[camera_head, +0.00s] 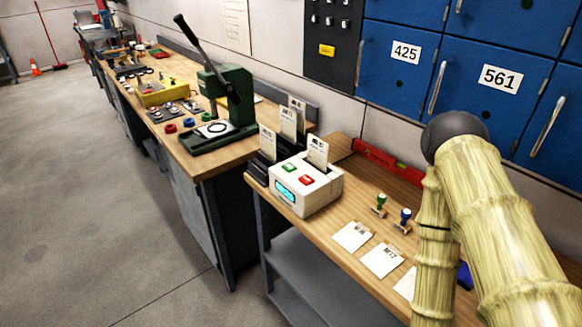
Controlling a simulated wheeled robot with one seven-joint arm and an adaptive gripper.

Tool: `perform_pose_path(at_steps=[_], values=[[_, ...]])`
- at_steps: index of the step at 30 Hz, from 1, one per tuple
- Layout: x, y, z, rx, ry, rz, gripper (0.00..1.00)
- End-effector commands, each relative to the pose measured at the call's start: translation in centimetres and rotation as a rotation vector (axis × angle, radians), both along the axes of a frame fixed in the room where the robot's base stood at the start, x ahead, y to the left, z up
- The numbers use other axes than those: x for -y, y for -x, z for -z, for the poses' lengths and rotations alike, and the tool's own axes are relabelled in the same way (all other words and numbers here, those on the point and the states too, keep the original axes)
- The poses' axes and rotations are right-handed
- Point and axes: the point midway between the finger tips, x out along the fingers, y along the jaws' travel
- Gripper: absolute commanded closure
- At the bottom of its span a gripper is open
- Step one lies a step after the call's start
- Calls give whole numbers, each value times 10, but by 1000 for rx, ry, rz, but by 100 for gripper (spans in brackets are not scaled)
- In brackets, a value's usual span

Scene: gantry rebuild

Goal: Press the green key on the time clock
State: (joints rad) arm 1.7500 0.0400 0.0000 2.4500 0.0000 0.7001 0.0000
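The time clock (310,197) is a white box on the left end of the near wooden table, with a card standing in its top slot. Its green key (289,167) is on the upper face, left of a red key (306,180). A cyan display (285,191) is on its front. Both keys are uncovered in view. My arm, with a bamboo-like surface, rises at the right of the picture, well to the right of the clock. The end of my arm is out of the frame, so my gripper does not show.
Paper cards (352,236), a green-handled stamp (380,203) and a blue-handled stamp (404,219) lie right of the clock. A dark card rack (257,169) stands behind its left side. A green lever press (222,110) is on the far bench. Blue lockers (490,60) line the wall.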

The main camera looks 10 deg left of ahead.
Motion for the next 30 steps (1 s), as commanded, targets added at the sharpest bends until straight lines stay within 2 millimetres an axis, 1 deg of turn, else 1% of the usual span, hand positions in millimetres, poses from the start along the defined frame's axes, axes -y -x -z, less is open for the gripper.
perform_pose_path(at_steps=[8,9,13,30], values=[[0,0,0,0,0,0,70],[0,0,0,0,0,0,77],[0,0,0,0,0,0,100],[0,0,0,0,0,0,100]])
